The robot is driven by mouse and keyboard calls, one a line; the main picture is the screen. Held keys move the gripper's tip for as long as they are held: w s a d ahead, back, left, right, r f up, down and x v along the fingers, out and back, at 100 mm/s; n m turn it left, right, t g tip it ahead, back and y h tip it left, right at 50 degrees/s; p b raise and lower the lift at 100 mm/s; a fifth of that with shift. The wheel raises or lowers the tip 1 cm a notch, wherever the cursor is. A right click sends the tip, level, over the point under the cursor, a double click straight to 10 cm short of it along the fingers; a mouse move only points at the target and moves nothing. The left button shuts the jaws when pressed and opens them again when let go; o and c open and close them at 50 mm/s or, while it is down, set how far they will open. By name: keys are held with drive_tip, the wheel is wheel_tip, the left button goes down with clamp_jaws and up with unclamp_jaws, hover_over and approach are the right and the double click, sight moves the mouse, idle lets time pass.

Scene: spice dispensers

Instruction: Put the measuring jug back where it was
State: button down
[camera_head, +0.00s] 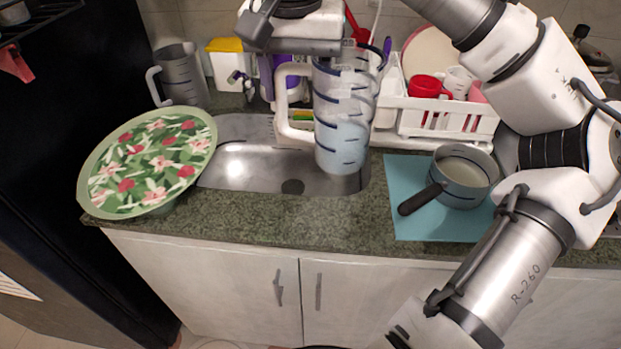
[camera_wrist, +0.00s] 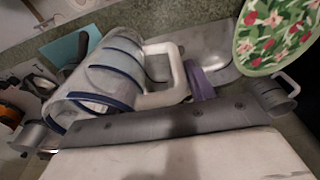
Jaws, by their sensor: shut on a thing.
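The clear measuring jug (camera_head: 342,135), with dark blue bands and a white handle on its left, is held in the air over the right part of the sink (camera_head: 235,165). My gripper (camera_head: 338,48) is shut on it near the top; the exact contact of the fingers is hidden. In the wrist view the jug (camera_wrist: 110,72) lies across the left half, its white handle pointing right. A second, grey jug (camera_head: 182,78) stands on the counter at the back left and also shows in the wrist view (camera_wrist: 272,95).
A round floral tray (camera_head: 150,160) covers the left counter. A small pot (camera_head: 463,178) with a black handle sits on a blue mat (camera_head: 415,225) at the right. Behind it stands a white dish rack (camera_head: 430,120) with red and white cups. The counter strip before the sink is clear.

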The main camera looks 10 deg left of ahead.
wheel_tip(320, 180, down, 16)
idle(0.5)
drive_tip(key=shift+f, duration=0.1)
drive_tip(key=c, duration=0.5)
unclamp_jaws()
drive_tip(key=r, duration=0.4)
drive_tip(key=s+r, duration=0.1)
drive_tip(key=r, duration=0.7)
drive_tip(key=shift+s+r, duration=0.1)
drive_tip(key=shift+s, duration=0.2)
